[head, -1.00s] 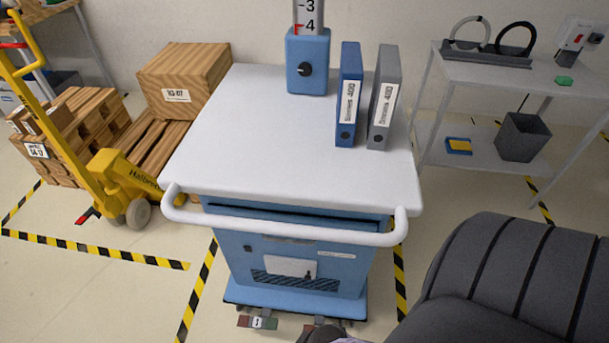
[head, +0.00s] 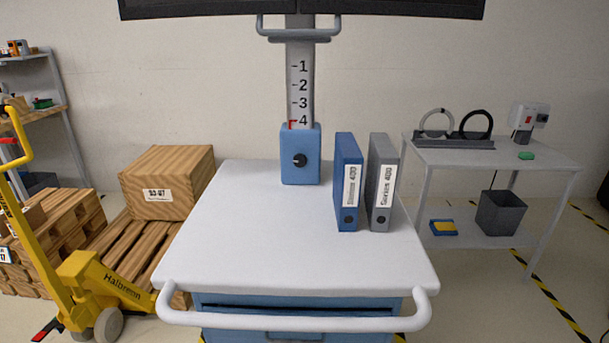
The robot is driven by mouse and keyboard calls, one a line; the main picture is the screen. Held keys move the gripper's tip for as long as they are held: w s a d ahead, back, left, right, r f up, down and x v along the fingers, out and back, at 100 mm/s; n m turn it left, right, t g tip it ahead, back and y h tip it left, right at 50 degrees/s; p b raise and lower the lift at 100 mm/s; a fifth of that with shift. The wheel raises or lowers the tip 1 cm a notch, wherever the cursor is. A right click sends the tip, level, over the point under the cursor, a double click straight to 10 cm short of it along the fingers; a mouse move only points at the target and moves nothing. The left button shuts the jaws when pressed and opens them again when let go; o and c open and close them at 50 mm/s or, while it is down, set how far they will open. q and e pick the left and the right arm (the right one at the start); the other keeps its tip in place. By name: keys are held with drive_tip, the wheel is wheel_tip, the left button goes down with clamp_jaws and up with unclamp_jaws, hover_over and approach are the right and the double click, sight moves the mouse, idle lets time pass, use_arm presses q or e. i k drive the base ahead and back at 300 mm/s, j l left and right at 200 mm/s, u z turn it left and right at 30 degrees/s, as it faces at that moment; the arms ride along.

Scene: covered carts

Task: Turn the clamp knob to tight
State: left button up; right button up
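The clamp knob (head: 300,160) is a small round black knob on the front of a blue clamp block (head: 290,174). The block stands at the back of the white cart top (head: 250,240), around a grey column (head: 301,84) marked 1 to 4. A red pointer shows at the 4 mark. The knob's markings are too small to read. Neither of my grippers is in the head view.
A blue binder (head: 346,180) and a grey binder (head: 381,182) stand on the cart right of the clamp. A white handle (head: 290,322) runs along the front edge. A yellow pallet truck (head: 85,285) is at left, a grey shelf (head: 480,155) at right.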

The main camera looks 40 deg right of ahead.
sight(299, 160)
drive_tip(key=i+j+z, duration=0.25)
drive_tip(key=j, duration=0.15)
drive_tip(key=i+j+z, duration=0.25)
drive_tip(key=j, duration=0.15)
drive_tip(key=j+z, duration=0.2)
drive_tip(key=j, duration=0.2)
drive_tip(key=i+j+z, duration=0.1)
drive_tip(key=j+z, duration=0.15)
drive_tip(key=j, duration=0.25)
drive_tip(key=i+j+z, duration=0.1)
drive_tip(key=j+z, duration=0.15)
drive_tip(key=j, duration=0.2)
drive_tip(key=i+j+z, duration=0.75)
drive_tip(key=j, duration=0.2)
drive_tip(key=j+z, duration=0.25)
drive_tip(key=i+j+z, duration=0.25)
drive_tip(key=j, duration=0.25)
drive_tip(key=i+j+z, duration=0.8)
drive_tip(key=i, duration=0.1)
